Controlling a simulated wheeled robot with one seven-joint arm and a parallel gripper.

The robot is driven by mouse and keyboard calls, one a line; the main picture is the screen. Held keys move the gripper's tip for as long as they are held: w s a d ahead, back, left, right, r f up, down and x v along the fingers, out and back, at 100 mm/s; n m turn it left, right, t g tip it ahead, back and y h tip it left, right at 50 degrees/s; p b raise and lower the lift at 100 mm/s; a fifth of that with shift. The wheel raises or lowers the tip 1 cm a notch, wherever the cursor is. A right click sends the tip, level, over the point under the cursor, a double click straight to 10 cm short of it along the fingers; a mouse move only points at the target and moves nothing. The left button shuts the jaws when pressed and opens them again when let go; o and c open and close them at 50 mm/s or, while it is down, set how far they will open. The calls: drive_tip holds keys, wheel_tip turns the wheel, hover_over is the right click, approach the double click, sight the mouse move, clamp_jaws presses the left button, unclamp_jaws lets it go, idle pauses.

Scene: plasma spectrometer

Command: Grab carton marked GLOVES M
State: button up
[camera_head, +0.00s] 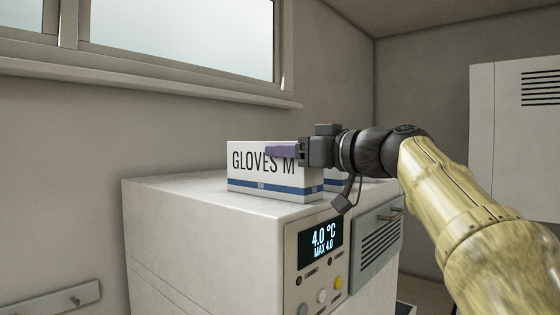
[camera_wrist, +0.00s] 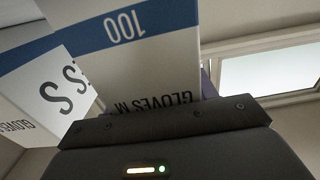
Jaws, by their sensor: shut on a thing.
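The white carton marked GLOVES M (camera_head: 258,182), with a blue band, is upright at the top of the white cabinet (camera_head: 180,200). I cannot tell whether it is touching the cabinet or just clear of it. My gripper (camera_head: 283,150) reaches in from the right and is shut on the carton near its upper edge. A purple finger lies across the front face, beside the M. In the wrist view the carton (camera_wrist: 130,65) fills the middle, upside down, showing 100 and GLOVES M. The far finger is hidden behind the carton.
A second white carton (camera_head: 338,182) stands just right of the held one, mostly behind my gripper; in the wrist view a carton marked S (camera_wrist: 60,95) is close beside. The cabinet has a 4.0 °C display (camera_head: 322,240). A window (camera_head: 185,35) and its sill are behind.

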drive_tip(key=shift+r, duration=0.25)
drive_tip(key=shift+r, duration=1.6)
drive_tip(key=b+v, duration=0.5)
drive_tip(key=v, duration=1.3)
